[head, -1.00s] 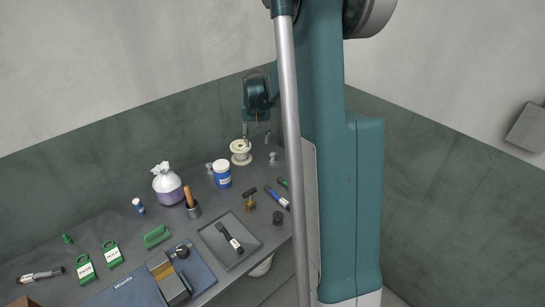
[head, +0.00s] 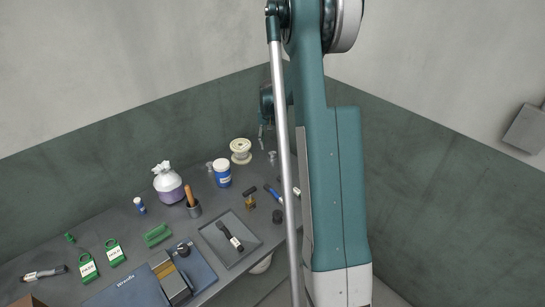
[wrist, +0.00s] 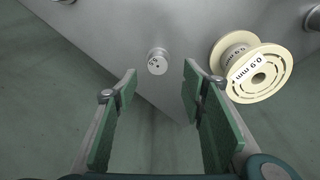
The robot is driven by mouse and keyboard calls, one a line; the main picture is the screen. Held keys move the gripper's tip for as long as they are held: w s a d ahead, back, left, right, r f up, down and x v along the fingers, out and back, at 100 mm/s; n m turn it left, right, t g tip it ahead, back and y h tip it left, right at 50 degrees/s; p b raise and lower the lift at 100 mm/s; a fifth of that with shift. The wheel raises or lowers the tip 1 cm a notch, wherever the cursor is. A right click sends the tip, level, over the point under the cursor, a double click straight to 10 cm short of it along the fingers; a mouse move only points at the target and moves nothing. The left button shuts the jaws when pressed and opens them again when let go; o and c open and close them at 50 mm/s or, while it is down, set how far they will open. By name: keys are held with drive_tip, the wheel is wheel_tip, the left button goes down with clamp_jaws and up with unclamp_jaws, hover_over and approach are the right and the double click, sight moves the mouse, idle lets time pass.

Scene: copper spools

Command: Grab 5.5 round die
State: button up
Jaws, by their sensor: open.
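The 5.5 round die (wrist: 157,62) is a small grey metal cylinder in the wrist view, standing on the grey table near its corner. Its top face carries a dark marking that reads like 5.5. My gripper (wrist: 160,75) is open with green-padded fingers, and nothing is between them. The die shows in the gap ahead of the fingertips, apart from both. In the head view my gripper (head: 262,140) hangs near the table's far end. A small metal piece (head: 272,157) right of the spool there appears to be the same die.
A cream spool (wrist: 258,72) marked 0.9 mm lies close to the right finger; it also shows in the head view (head: 240,151). Another metal piece (wrist: 313,18) is at the upper right. A blue-white jar (head: 222,175) and tools stand farther along the table.

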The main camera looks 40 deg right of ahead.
sight(272, 153)
drive_tip(key=shift+w+d+f, duration=0.15)
drive_tip(key=shift+f, duration=1.1)
drive_tip(key=shift+w+d+f+b, duration=0.15)
drive_tip(key=shift+f+b, duration=0.15)
drive_tip(key=shift+f, duration=0.55)
drive_tip(key=shift+s+d+f+b, duration=0.1)
drive_tip(key=shift+f+b, duration=0.25)
drive_tip(key=shift+f, duration=0.55)
drive_tip(key=shift+w+d+f+b, duration=0.15)
drive_tip(key=shift+f+b, duration=0.15)
drive_tip(key=shift+f, duration=0.55)
drive_tip(key=shift+s, duration=0.1)
drive_tip(key=c, duration=1.1)
drive_tip(key=shift+r, duration=0.1)
drive_tip(key=shift+r+p, duration=1)
drive_tip(key=shift+r, duration=3.95)
